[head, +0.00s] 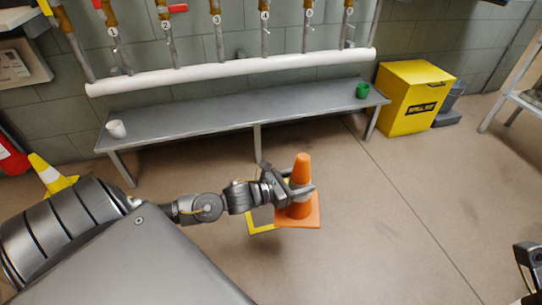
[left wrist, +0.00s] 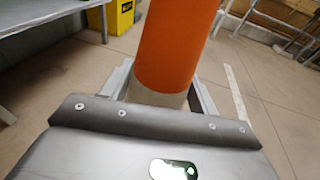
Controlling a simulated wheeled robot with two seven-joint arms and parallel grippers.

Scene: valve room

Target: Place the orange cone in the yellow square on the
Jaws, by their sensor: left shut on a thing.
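The orange cone (head: 301,200) is upright in the middle of the head view, with a square base. My left gripper (head: 301,191) is shut around the cone's body. The cone also fills the upper middle of the left wrist view (left wrist: 178,40), between the two fingers. The yellow square (head: 262,228) is an outline on the floor; its left and front parts show beside the cone's base. The base hides much of the square, and I cannot tell whether it touches the floor.
A low metal bench (head: 225,103) runs along the wall behind, with a white cup (head: 116,129) and a green cup (head: 362,91). A yellow spill kit bin (head: 412,97) stands at its right. Floor to the right is clear.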

